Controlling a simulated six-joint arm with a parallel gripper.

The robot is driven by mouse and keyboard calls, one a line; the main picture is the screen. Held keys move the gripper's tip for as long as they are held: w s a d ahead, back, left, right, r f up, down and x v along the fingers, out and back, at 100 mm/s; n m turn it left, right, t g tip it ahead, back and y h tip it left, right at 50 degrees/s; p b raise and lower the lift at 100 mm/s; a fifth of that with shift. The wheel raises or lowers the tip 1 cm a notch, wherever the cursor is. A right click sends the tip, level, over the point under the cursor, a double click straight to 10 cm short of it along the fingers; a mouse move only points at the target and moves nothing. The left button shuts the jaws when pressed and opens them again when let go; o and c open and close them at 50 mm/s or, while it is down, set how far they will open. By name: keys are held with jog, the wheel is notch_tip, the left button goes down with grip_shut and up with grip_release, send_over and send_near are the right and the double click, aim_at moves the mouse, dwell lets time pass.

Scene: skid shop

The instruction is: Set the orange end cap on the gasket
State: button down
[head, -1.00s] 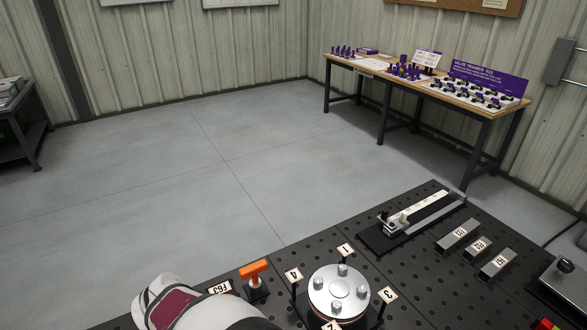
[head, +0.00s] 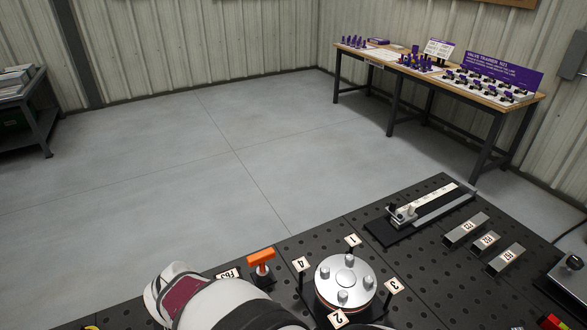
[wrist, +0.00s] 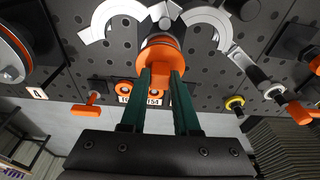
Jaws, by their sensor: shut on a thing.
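In the wrist view, my gripper (wrist: 166,82) has two green fingers closed on the orange end cap (wrist: 151,61), with the cap's round orange disc just beyond the fingertips. Directly behind the cap is a short dark round fitting with a reddish ring (wrist: 163,39), which may be the gasket. The cap overlaps it in this view, so I cannot tell whether they touch. Two pale curved clamp halves (wrist: 104,20) lie on either side of the fitting. My gripper, the cap and the gasket do not show in the head view.
The black perforated bench holds a round bolted flange (head: 345,270) with numbered tags, an orange-handled valve (head: 261,257), a slide fixture (head: 430,207) and several labelled blocks (head: 466,230). In the wrist view, other orange-handled fittings (wrist: 300,112) stand at right and a large orange-rimmed round part (wrist: 14,72) at left.

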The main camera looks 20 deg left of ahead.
jog(key=shift+f, duration=1.3)
jog(key=shift+c, duration=1.7)
grip_release()
jog(key=shift+r, duration=0.1)
jog(key=shift+s+d+r, duration=0.1)
jog(key=shift+r, duration=0.6)
jog(key=shift+s+d+r, duration=0.1)
jog(key=shift+r, duration=2.6)
